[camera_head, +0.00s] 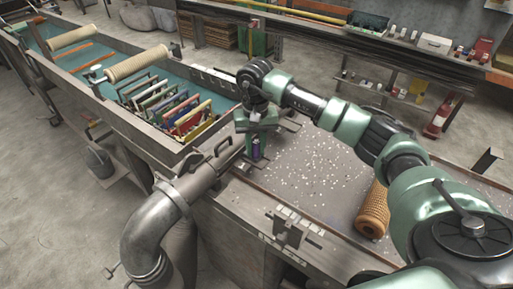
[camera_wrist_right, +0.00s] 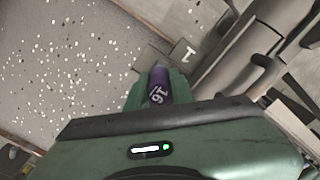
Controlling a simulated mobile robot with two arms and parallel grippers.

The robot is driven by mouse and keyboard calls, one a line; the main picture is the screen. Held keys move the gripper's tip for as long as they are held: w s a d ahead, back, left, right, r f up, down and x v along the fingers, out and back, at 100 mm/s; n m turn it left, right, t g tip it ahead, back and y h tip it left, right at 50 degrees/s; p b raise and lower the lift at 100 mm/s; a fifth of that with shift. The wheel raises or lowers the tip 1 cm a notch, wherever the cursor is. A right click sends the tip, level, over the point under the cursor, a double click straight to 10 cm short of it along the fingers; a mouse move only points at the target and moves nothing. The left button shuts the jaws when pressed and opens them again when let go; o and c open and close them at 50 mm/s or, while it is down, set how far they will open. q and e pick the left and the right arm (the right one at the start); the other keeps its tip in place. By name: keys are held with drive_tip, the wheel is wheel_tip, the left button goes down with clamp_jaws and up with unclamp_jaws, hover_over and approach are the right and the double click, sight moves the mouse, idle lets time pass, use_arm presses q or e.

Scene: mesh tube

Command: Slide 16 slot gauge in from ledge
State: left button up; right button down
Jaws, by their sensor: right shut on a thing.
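The slot gauge is a small dark purple piece marked 16 (camera_wrist_right: 159,86), held between the fingers of my right gripper (camera_wrist_right: 160,92). In the head view the purple gauge (camera_head: 256,151) hangs below my right gripper (camera_head: 257,146), which points down near the left edge of the speckled tabletop. Whether the gauge touches the surface I cannot tell. A ledge with a tag marked 1 (camera_wrist_right: 184,52) lies just beyond the gripper in the wrist view. My left gripper is not in view.
A long trough (camera_head: 148,140) holds several coloured frames and rollers. A large metal pipe (camera_head: 160,215) bends down in front. A tan mesh roll (camera_head: 374,210) lies on the speckled table (camera_head: 310,165) at the right. The table's middle is otherwise clear. Shelves (camera_head: 400,60) stand behind.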

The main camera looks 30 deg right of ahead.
drive_tip(key=c, duration=1.1)
unclamp_jaws()
drive_tip(key=shift+c, duration=0.2)
